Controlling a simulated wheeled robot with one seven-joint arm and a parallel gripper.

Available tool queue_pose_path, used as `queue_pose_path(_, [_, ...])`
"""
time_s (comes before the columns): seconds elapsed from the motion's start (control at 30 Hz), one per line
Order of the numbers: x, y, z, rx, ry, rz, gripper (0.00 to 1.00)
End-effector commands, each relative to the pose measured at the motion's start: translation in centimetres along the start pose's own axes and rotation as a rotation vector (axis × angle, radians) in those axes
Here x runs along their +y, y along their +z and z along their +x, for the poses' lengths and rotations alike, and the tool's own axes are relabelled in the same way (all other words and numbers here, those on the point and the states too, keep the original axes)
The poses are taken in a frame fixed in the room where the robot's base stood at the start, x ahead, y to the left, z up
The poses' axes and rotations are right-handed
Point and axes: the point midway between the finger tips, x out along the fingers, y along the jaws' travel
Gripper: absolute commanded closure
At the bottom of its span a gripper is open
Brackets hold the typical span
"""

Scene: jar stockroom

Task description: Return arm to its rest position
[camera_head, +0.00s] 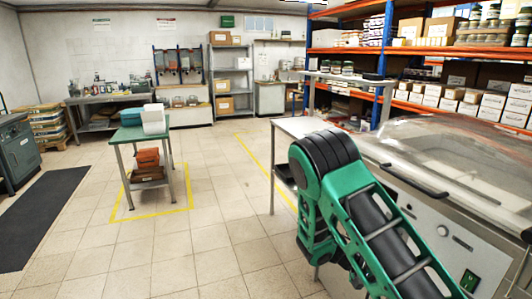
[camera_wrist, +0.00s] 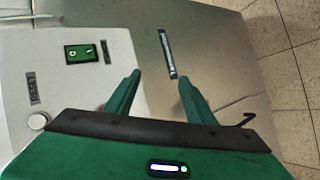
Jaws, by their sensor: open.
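My gripper (camera_wrist: 158,77) is in the wrist view, with two green fingers apart and nothing between them. It is in front of the grey metal side panel (camera_wrist: 215,45) of a machine; I cannot tell how far from it. In the head view my green and black arm (camera_head: 345,205) is folded in front of the machine (camera_head: 450,235) at the right. The gripper itself is hidden in the head view.
A metal bench (camera_head: 300,126) and orange shelving (camera_head: 340,50) with jars and boxes stand beyond the arm. A small green table (camera_head: 130,134) stands left of centre. The tiled floor (camera_head: 225,255) between is clear. A dark mat (camera_head: 45,215) lies at the left.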

Motion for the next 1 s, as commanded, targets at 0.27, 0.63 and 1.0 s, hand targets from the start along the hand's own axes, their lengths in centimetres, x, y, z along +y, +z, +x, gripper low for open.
queue_pose_path(0.27, [6.5,2.3,-0.4,-0.160,-0.197,0.042,0.50])
queue_pose_path(0.63, [14.2,6.8,-1.3,-0.291,-0.460,0.087,0.50])
queue_pose_path(1.0, [20.7,12.8,-2.8,-0.330,-0.713,0.131,0.50])
